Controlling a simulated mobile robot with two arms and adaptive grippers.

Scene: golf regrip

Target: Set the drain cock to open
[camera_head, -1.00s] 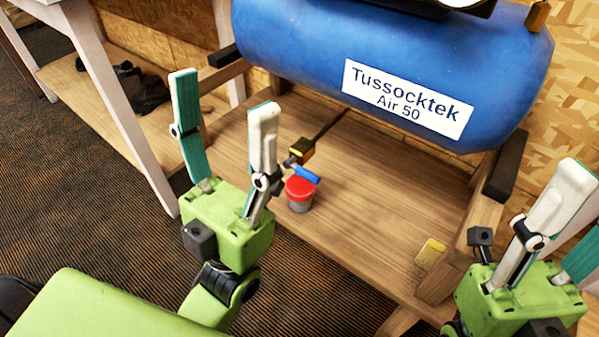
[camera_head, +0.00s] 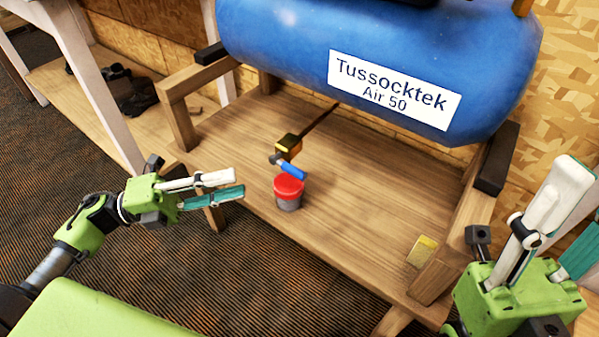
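The drain cock is a brass valve (camera_head: 288,143) at the end of a thin dark pipe under the blue tank. Its blue lever (camera_head: 292,171) slants down to the right, just above a small red-topped grey cup (camera_head: 288,198). My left gripper (camera_head: 239,184) is left of the valve, apart from it, pointing right toward the lever and cup. Its white and teal fingers show a gap with nothing between them. My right gripper (camera_head: 583,205) is at the lower right, pointing up, fingers apart and empty, partly cut off by the picture's edge.
The blue tank (camera_head: 290,50) labelled Tussocktek Air 50 rests on a wooden stand (camera_head: 350,230). A yellow block (camera_head: 422,251) lies on the stand at the right. A wooden post (camera_head: 178,122) rises behind my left gripper.

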